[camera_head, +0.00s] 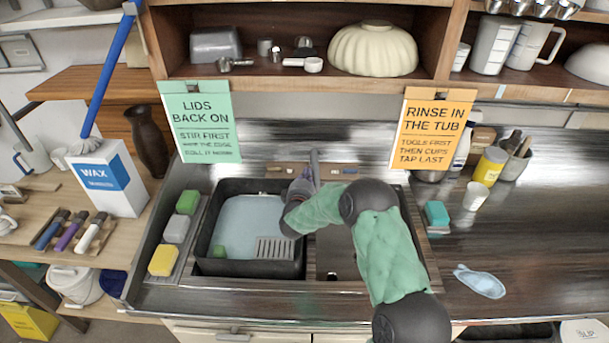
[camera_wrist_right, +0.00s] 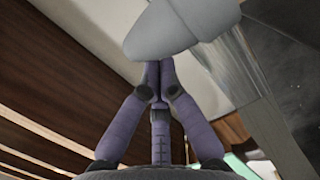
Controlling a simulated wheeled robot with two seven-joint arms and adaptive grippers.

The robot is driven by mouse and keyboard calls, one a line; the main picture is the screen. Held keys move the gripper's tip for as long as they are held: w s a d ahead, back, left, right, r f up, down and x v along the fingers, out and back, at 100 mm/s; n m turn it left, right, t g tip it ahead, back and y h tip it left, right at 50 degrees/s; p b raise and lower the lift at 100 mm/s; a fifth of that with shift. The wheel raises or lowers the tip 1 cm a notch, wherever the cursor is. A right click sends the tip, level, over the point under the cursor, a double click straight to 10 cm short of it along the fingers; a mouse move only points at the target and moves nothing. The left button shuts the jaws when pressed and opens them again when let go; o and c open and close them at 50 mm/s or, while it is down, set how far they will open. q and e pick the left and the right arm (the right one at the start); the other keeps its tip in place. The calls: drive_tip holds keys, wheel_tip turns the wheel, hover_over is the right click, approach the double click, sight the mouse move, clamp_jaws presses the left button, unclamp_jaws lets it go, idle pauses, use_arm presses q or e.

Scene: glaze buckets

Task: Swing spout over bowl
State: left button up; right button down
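The grey tap spout (camera_head: 315,166) stands at the back of the sink, near the middle; it also shows close up at the top of the right wrist view (camera_wrist_right: 180,28). The left sink bowl holds a black tub (camera_head: 207,262) with pale blue liquid. The right bowl (camera_head: 335,258) is partly hidden by my right arm. My right gripper (camera_head: 300,186) is beside the spout, just left of it. In the wrist view its purple fingers (camera_wrist_right: 158,72) meet at the tips, at the spout's lower edge; I cannot tell if they touch it. My left gripper is out of view.
Green, grey and yellow sponges (camera_head: 175,229) line the sink's left side. A wax box (camera_head: 108,180) stands further left. A teal sponge (camera_head: 437,213), white cup (camera_head: 475,195) and blue dish (camera_head: 480,282) are on the right counter. Signs hang above the sink (camera_head: 200,120).

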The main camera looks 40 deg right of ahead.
drive_tip(key=shift+s+d+t, duration=0.3)
drive_tip(key=shift+s+d+n+t+y+b, duration=0.5)
drive_tip(key=shift+s+d+n+y+b, duration=0.1)
drive_tip(key=shift+d+n+y, duration=0.15)
drive_tip(key=s+d+n+t+y+b, duration=0.1)
drive_tip(key=s+d+b, duration=0.2)
drive_tip(key=d+b, duration=0.1)
drive_tip(key=shift+d, duration=0.9)
drive_tip(key=shift+y, duration=0.25)
